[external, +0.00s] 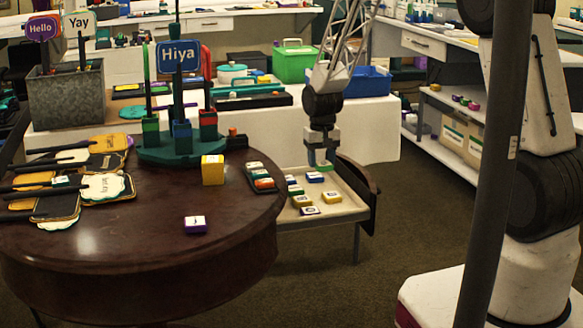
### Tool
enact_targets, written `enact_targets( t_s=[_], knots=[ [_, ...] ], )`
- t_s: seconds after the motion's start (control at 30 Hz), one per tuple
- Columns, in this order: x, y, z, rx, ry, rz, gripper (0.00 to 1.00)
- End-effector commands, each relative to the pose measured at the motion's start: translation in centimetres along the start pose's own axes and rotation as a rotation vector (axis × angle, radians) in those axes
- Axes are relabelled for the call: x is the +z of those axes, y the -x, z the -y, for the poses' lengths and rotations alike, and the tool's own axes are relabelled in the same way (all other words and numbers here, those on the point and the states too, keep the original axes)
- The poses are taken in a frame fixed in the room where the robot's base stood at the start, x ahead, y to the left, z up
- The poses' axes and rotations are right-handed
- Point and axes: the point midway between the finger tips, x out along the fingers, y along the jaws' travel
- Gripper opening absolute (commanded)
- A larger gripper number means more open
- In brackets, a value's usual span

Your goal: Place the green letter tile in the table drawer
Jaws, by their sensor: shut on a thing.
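My gripper (320,163) points down above the open table drawer (345,208), over its far part. It is shut on the green letter tile (320,160), which shows as a small green patch between the fingers; its letter cannot be read. The drawer sticks out from the right side of the round dark wood table (130,245). Several letter tiles, with blue, yellow and other coloured sides, lie in the drawer. Whether the held tile touches the drawer cannot be told.
A purple tile (195,224) and a yellow block (212,169) stand on the table. A narrow dark tray (261,178) of tiles lies near the drawer. A green round stand (182,150) holds a "Hiya" sign (179,56).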

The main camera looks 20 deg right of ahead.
Motion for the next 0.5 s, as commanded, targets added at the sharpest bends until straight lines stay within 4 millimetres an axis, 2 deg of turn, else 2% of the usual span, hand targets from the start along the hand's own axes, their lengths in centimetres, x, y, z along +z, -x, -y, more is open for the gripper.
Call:
enact_targets(
  t_s=[0.1, 0.2, 0.5],
  knots=[
    [0.0, -1.6, 0.0, 0.000, 0.000, 0.001, 0.27],
    [0.0, -2.3, 0.0, 0.000, 0.000, 0.001, 0.27],
    [0.0, -2.6, 0.0, 0.000, 0.000, -0.001, 0.27]
  ],
)
